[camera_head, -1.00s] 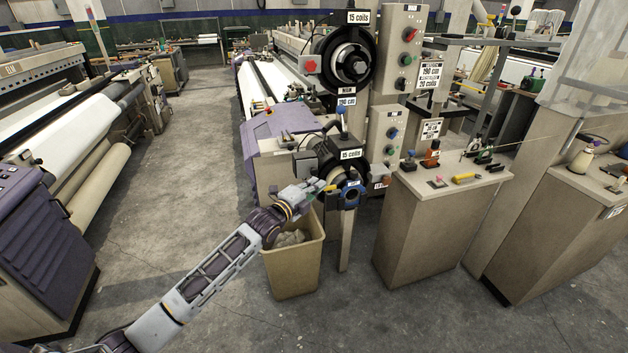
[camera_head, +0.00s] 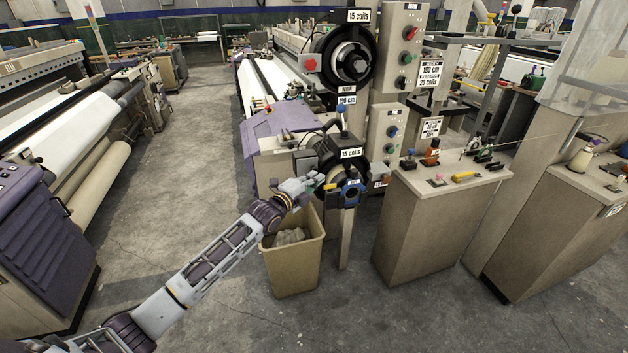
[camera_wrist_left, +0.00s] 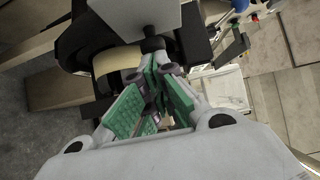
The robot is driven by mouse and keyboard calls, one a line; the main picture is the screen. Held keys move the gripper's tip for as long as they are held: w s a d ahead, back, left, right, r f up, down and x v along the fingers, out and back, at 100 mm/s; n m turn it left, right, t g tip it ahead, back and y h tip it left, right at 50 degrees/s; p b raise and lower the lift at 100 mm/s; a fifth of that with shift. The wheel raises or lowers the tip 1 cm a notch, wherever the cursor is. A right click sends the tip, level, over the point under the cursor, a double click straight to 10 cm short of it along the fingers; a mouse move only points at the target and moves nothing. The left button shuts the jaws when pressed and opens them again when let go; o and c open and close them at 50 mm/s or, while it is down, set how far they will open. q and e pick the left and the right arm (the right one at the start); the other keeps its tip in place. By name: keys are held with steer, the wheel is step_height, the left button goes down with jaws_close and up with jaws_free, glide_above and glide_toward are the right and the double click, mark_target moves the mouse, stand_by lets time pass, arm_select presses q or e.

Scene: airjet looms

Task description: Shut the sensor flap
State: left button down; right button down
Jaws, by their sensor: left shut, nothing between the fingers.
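A small grey plate (camera_head: 306,161), which looks like the sensor flap, stands beside the dark lower drum (camera_head: 326,150) of the loom. In the left wrist view a pale plate (camera_wrist_left: 135,14) shows at the top, with a dark knob (camera_wrist_left: 152,43) below it. I cannot tell exactly how far open the flap is. My right gripper is not in view.
A beige bin (camera_head: 292,268) with crumpled waste stands under my left gripper. A beige cabinet (camera_head: 430,225) with small tools on top stands to the right. A larger drum (camera_head: 348,62) is above. The aisle floor (camera_head: 190,150) to the left is clear.

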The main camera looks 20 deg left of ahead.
arm_select(q)
steer(key=shift+w+r, duration=0.15)
steer(key=shift+w, duration=0.4)
steer(key=shift+a+r, duration=0.1)
